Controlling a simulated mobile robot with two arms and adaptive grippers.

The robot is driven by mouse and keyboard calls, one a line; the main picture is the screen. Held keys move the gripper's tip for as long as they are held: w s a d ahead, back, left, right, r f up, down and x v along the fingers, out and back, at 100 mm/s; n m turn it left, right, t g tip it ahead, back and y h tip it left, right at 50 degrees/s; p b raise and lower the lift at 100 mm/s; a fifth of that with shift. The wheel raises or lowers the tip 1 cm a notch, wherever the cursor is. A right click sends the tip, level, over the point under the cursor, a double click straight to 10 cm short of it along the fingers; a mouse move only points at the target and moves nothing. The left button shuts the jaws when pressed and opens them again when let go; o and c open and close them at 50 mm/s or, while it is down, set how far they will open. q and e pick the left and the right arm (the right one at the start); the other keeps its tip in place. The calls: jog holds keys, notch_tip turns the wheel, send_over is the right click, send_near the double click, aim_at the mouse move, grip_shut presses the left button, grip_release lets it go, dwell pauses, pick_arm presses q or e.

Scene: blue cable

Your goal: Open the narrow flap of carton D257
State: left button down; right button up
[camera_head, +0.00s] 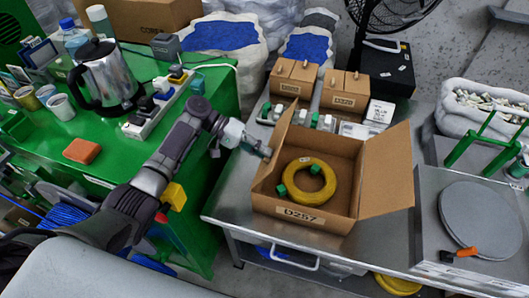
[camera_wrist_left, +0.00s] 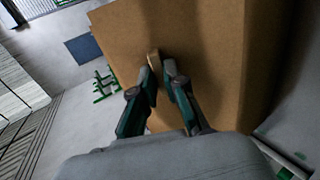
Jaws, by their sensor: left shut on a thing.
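Carton D257 (camera_head: 303,218) stands on the steel table with its top open. A yellow coil (camera_head: 298,192) with green connectors lies inside it. A broad flap (camera_head: 387,170) is spread out on the right side. Another flap (camera_head: 281,136) stands up, tilted, along the left side. My left gripper (camera_head: 265,152) is at the outer face of this left flap. In the left wrist view the fingers (camera_wrist_left: 160,72) are close together against brown cardboard (camera_wrist_left: 205,50), with a small pale cardboard edge (camera_wrist_left: 153,58) between their tips. My right gripper is not in view.
Two closed cartons (camera_head: 345,90) and several small parts stand behind the carton. A round grey plate (camera_head: 475,218) lies on the right. The green table (camera_head: 100,175) on the left holds a steel jug (camera_head: 107,75) and a power strip. Bare steel shows at the table's front left.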

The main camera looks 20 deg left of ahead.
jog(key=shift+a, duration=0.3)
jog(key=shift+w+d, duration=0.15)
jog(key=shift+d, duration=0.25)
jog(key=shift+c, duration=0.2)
